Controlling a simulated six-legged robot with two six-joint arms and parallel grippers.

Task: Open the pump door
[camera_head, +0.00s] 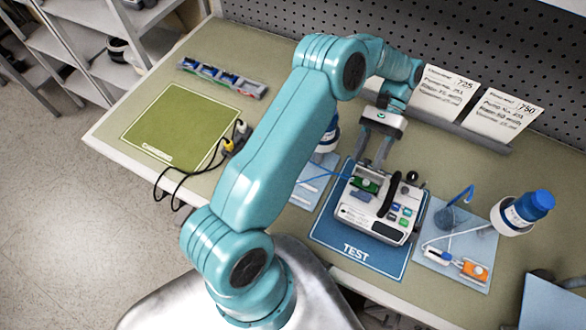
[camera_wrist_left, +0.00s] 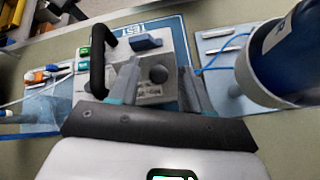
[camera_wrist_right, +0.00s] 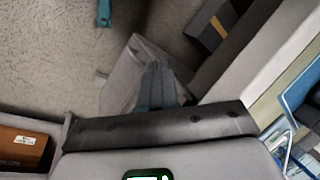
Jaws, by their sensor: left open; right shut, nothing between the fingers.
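The infusion pump (camera_head: 372,213) is a whitish box with a black curved handle (camera_head: 389,195) and coloured buttons, on a blue TEST mat (camera_head: 331,236). My left gripper (camera_head: 371,168) is open over the pump's back edge, fingers pointing down at it. In the left wrist view, its fingers (camera_wrist_left: 158,80) stand on either side of a dark round knob (camera_wrist_left: 158,74) on the pump (camera_wrist_left: 176,53). The black handle (camera_wrist_left: 97,62) is beside one finger. I cannot tell whether the fingers touch the pump. My right gripper (camera_wrist_right: 157,82) is shut and empty; it is outside the head view.
A blue-capped bottle (camera_head: 525,208) stands at the right, near a pad (camera_head: 471,247) with an orange clip (camera_head: 473,271). A green mat (camera_head: 180,125) and cables (camera_head: 190,173) lie left.

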